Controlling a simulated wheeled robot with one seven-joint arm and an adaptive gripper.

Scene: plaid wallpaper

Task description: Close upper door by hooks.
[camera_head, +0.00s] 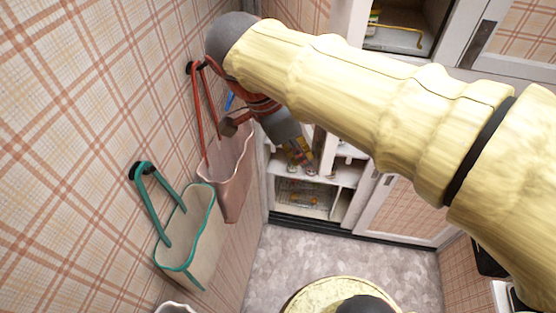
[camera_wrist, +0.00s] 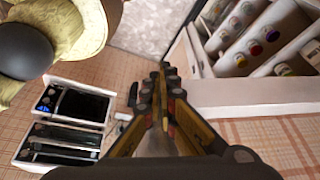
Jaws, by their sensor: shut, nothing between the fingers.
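Two dark wall hooks show at the left in the head view, an upper one (camera_head: 192,68) and a lower one (camera_head: 138,170). A pink bag (camera_head: 230,168) hangs from the upper hook, and a cream bag with teal trim (camera_head: 187,238) from the lower. An upper cabinet door with a plaid panel (camera_head: 515,42) and a dark handle shows at the top right. Left of it is an open upper compartment (camera_head: 405,38). My gripper (camera_head: 303,160) is shut and empty, in front of the white shelves. Its closed fingers (camera_wrist: 161,75) also show in the wrist view. My arm hides part of the cabinet.
White open shelves (camera_head: 305,197) hold small items. A lower plaid door (camera_head: 403,208) stands beside them. In the wrist view, shelves with jars (camera_wrist: 248,45) lie to the right, above a white-edged plaid panel (camera_wrist: 270,135). Grey floor (camera_head: 290,260) is partly clear.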

